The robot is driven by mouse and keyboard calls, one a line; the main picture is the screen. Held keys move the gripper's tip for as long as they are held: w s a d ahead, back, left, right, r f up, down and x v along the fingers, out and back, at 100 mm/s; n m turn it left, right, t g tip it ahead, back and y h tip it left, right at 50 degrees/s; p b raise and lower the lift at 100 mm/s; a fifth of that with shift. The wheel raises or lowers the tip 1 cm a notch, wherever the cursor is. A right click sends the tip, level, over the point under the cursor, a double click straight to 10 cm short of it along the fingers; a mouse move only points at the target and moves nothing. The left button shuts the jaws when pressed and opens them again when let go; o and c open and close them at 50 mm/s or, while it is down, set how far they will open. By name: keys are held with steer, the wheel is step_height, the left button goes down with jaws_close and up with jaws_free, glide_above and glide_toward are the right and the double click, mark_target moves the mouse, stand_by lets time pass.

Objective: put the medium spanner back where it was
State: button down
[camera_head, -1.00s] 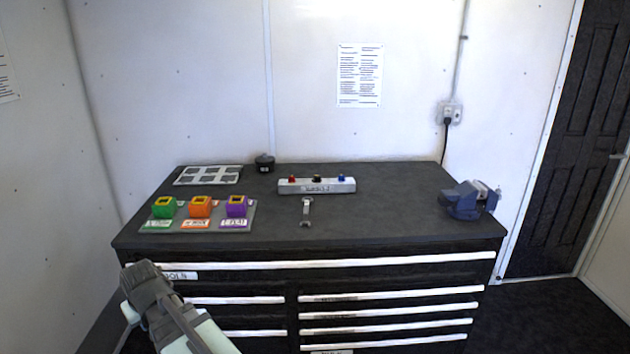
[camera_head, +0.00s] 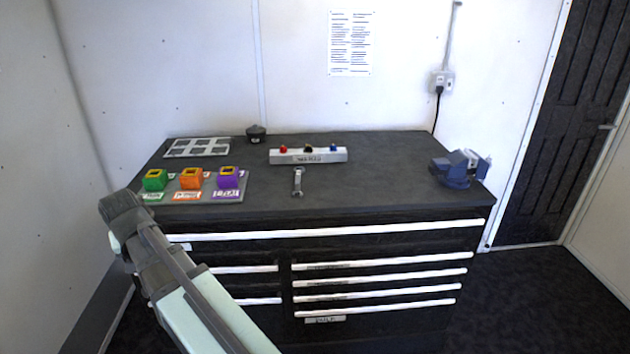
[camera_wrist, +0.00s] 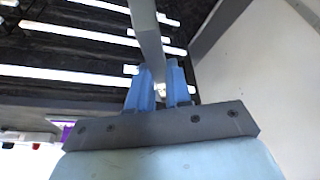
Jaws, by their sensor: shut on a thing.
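In the wrist view my gripper (camera_wrist: 160,72) has its blue fingers shut on a long, smooth grey bar (camera_wrist: 148,35). The bar looks like a spanner's shaft; its far end runs out of the picture, so I cannot read its size. In the head view my arm reaches up at the lower left, in front of the bench's left end, and its fingers are hidden. A separate silver spanner (camera_head: 298,182) lies on the dark bench top (camera_head: 375,180), in front of the grey block with coloured knobs (camera_head: 308,156).
Behind are a pale grid tray (camera_head: 197,147) and a black pot (camera_head: 256,134). A blue vise (camera_head: 457,169) sits at the right. The drawers below look shut.

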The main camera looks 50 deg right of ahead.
steer(key=s+d+r+m+h, duration=0.1)
steer(key=s+d+r+m, duration=0.15)
steer(key=d, duration=1.85)
steer(key=s+d+r+m+g, duration=0.1)
steer(key=s+d+r, duration=0.25)
steer(key=d, duration=1.75)
steer(key=s+d+r+m+h, duration=0.15)
steer(key=d+r, duration=0.25)
steer(key=d, duration=1.7)
steer(key=shift+m+y, duration=0.25)
steer(key=shift+m, duration=0.15)
steer(key=shift+s+a+f, duration=0.15)
steer(key=shift+f, duration=2.4)
steer(key=shift+s+a+f, duration=0.1)
steer(key=shift+s+f, duration=0.05)
steer(key=shift+f, duration=2.35)
steer(key=shift+f, duration=0.1)
steer(key=c, duration=1.1)
jaws_free()
steer(key=shift+o, duration=0.2)
